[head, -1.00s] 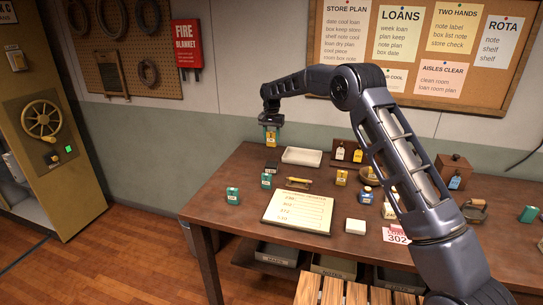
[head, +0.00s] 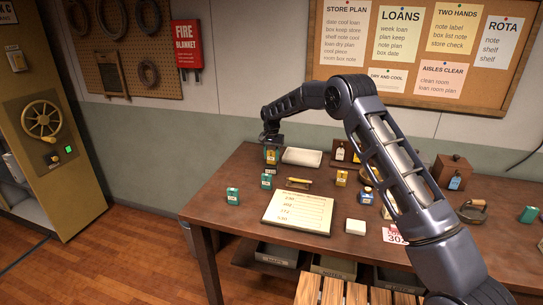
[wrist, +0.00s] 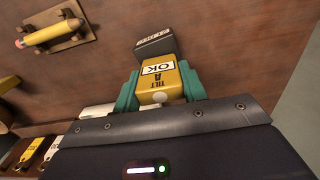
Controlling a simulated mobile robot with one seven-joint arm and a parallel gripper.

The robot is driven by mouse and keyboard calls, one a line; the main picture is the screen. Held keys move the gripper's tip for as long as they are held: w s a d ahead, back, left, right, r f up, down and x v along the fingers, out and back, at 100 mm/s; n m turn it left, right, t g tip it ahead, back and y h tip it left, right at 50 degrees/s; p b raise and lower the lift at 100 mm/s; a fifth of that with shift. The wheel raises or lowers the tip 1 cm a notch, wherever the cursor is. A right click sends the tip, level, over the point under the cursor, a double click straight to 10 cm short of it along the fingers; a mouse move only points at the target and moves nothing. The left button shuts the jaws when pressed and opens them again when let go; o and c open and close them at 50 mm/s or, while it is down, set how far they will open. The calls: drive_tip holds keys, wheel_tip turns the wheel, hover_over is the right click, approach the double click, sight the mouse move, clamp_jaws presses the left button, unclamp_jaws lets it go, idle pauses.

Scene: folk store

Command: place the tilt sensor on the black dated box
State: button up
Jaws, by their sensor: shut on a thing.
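The tilt sensor (wrist: 168,80) is a yellow block with a white label reading "TILT A OK". My gripper (head: 271,150) is shut on it, and its teal fingers show on both sides in the wrist view (wrist: 160,90). A black box (wrist: 155,42) with a white label lies just beyond the sensor in the wrist view; its lettering is hard to read. In the head view the black box (head: 271,170) is mostly hidden behind and below the sensor, at the table's back left. I cannot tell whether sensor and box touch.
A small teal box (head: 266,181) stands just in front of the black box. A white tray (head: 302,157) lies to the right.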

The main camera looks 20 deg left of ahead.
sight(271, 151)
drive_tip(key=shift+f, duration=0.1)
drive_tip(key=o, duration=1)
wheel_tip(271, 151, up, 12)
